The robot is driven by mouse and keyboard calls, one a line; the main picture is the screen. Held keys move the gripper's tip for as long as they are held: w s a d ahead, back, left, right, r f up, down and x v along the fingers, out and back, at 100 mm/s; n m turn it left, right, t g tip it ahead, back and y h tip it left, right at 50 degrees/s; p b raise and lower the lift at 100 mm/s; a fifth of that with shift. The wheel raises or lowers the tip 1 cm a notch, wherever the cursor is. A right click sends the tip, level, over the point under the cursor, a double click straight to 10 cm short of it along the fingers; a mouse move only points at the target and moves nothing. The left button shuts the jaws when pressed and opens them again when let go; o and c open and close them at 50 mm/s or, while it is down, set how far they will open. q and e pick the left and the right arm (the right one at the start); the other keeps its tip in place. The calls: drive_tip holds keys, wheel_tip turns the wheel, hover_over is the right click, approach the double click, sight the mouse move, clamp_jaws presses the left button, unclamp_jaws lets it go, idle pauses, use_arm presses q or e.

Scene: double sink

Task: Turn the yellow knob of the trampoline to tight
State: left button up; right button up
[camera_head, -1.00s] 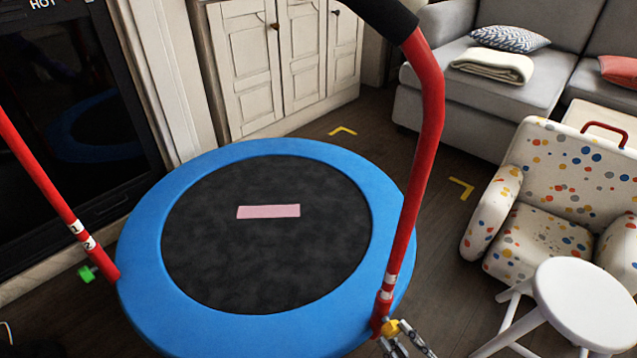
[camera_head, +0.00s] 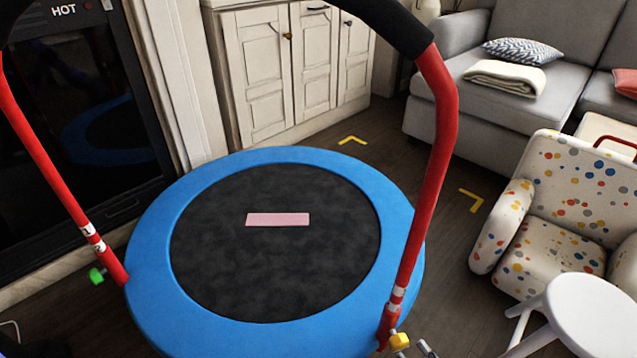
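The trampoline has a blue padded rim (camera_head: 290,330), a black mat with a pink strip and a red handle frame. The yellow knob (camera_head: 400,341) sits low on the right red post (camera_head: 420,225), just below white marked bands. A green knob (camera_head: 97,275) is low on the left post. My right gripper (camera_head: 414,350) shows only its fingertips at the bottom edge, just below and right of the yellow knob. The tips are apart with nothing seen between them. Whether one touches the knob cannot be told. My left gripper is out of view.
A white stool (camera_head: 590,318) and a spotted armchair (camera_head: 550,255) stand to the right. A grey sofa (camera_head: 500,100) is behind them. White cabinets (camera_head: 290,70) and a dark oven front stand behind the trampoline. Open floor lies between trampoline and armchair.

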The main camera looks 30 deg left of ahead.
drive_tip(key=v, duration=0.9)
drive_tip(key=shift+s+d, duration=0.15)
drive_tip(key=shift+d, duration=0.15)
